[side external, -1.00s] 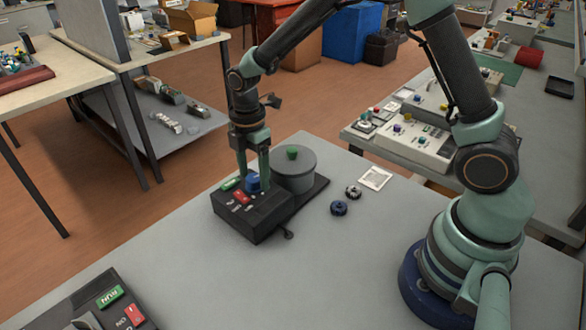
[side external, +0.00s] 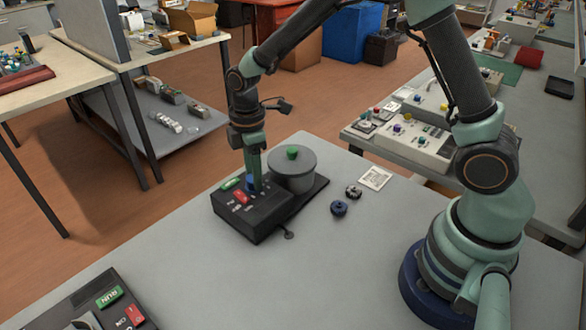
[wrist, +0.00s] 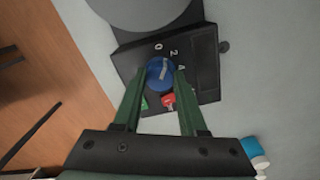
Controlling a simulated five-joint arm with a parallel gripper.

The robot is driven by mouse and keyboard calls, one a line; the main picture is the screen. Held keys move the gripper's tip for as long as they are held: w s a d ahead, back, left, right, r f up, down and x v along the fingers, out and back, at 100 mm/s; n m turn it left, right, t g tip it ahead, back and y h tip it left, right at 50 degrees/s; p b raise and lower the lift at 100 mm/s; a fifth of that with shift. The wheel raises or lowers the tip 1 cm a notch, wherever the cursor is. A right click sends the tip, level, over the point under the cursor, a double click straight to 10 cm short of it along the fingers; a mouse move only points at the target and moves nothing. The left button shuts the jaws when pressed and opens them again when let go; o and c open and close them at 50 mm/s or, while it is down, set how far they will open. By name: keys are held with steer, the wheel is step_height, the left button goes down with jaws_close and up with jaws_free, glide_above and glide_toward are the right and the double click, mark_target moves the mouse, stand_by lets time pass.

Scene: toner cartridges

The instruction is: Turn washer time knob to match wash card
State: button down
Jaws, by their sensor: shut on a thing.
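The washer is a black control box (side external: 238,222) with a grey round drum (side external: 293,172) behind it, topped by a green knob. The blue time knob (wrist: 160,72) sits on the box, with a pale pointer line and the marks 0, 2 and 4 beside it in the wrist view. My gripper (wrist: 161,75) is shut on the blue knob, one finger on each side. In the side view my gripper (side external: 257,190) hides much of the knob. A white card (side external: 375,178) lies on the table right of the washer; its print is too small to read.
Green (side external: 230,184) and red (side external: 241,197) buttons sit beside the knob. A dark blue round part (side external: 339,208) and a dark ring (side external: 353,191) lie near the card. Another black panel (side external: 103,302) stands at the front left. The middle of the table is clear.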

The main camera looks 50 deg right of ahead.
steer(key=shift+m, duration=1.6)
steer(key=shift+c, duration=2.2)
jaws_free()
steer(key=shift+r, duration=0.1)
step_height(320, 180, up, 12)
